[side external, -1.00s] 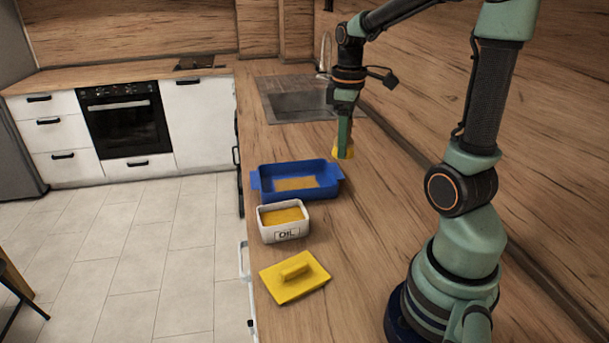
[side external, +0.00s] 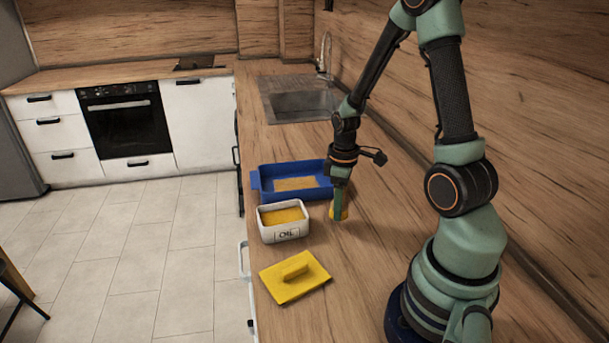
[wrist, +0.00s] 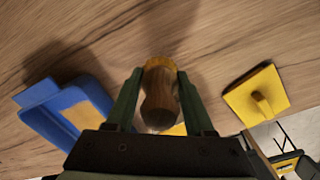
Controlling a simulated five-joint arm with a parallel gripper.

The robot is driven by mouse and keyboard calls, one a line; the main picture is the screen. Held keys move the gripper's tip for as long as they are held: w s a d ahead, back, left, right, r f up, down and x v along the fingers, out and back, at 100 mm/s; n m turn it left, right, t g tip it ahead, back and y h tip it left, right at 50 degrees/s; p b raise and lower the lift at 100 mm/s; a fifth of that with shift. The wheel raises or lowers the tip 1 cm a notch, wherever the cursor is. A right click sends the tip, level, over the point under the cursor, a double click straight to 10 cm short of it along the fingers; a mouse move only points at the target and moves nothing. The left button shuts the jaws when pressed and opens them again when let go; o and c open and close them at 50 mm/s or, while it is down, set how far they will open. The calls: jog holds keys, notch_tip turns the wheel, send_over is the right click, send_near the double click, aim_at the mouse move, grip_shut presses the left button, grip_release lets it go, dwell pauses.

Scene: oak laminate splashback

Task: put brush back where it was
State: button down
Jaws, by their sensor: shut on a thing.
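My gripper (side external: 338,205) is shut on the brush (wrist: 160,104), which shows a brown wooden handle and a yellow end between the two green fingers in the wrist view. In the side view its yellow end (side external: 345,212) shows low by the fingertips, just right of the white oil box. I cannot tell whether it touches the counter. The oil box (side external: 283,235) is open with yellow contents. A blue tray (side external: 263,186) with two handles stands behind it, and my gripper partly covers its right end.
A yellow lid (side external: 296,288) with a handle lies flat on the counter in front of the oil box. A sink (side external: 303,103) is at the back. The wooden wall runs along the right. Bare counter (side external: 385,215) lies right of my gripper.

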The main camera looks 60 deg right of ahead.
jog(key=shift+f, duration=1.4)
jog(key=shift+f, duration=0.15)
jog(key=shift+c, duration=1.4)
grip_release()
notch_tip(320, 180, up, 12)
jog(key=shift+w+a+r, duration=0.1)
jog(key=shift+r, duration=0.15)
jog(key=a+r+m+t, duration=0.1)
jog(key=a+r+t, duration=0.1)
jog(key=a+r, duration=0.4)
jog(key=a+r+m+t, duration=0.2)
jog(key=a+r, duration=0.4)
jog(key=a, duration=0.4)
jog(key=shift+a+t, duration=0.3)
jog(key=shift+t, duration=0.5)
